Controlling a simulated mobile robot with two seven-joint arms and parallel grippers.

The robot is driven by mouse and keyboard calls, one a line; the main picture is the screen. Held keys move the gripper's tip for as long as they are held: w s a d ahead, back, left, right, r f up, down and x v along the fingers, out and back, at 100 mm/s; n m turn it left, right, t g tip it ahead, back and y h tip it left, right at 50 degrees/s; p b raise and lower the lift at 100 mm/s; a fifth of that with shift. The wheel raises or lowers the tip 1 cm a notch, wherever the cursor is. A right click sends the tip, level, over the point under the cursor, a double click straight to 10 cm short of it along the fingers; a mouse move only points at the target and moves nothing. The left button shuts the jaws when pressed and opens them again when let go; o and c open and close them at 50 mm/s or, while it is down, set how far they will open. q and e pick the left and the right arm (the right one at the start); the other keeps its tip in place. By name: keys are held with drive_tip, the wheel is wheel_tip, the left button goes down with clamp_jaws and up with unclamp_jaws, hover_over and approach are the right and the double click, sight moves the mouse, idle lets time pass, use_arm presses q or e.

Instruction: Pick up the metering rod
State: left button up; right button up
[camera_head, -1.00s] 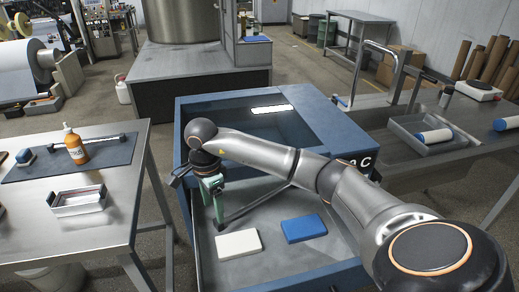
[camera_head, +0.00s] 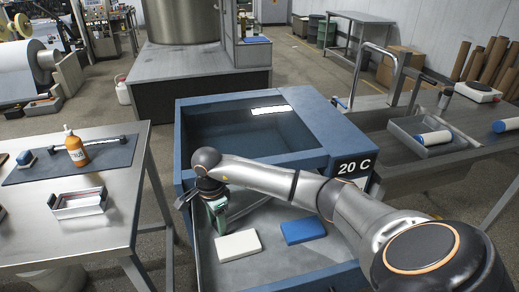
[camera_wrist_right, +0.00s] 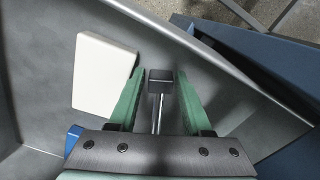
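The metering rod, a thin metal bar with a black block at its end (camera_wrist_right: 160,82), runs between the fingers in the right wrist view. In the head view my arm and gripper largely hide it. My right gripper (camera_head: 218,222) points down into the front tray of the blue machine. Its green fingers (camera_wrist_right: 160,100) stand on either side of the rod with gaps to both sides, so it is open around the rod. My left gripper is not in view.
A white block (camera_head: 238,245) and a blue block (camera_head: 303,230) lie in the metal tray close to the gripper. The tray belongs to the blue machine (camera_head: 330,125) marked 20 C. A left table holds an orange bottle (camera_head: 77,150) and a small bin (camera_head: 78,204).

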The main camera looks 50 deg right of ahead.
drive_tip(key=shift+w+r, duration=0.1)
drive_tip(key=shift+w, duration=0.1)
drive_tip(key=shift+c, duration=0.7)
drive_tip(key=shift+s+r, duration=0.1)
drive_tip(key=shift+r, duration=0.1)
drive_tip(key=c, duration=0.3)
drive_tip(key=shift+d, duration=0.1)
clamp_jaws()
drive_tip(key=shift+r, duration=0.2)
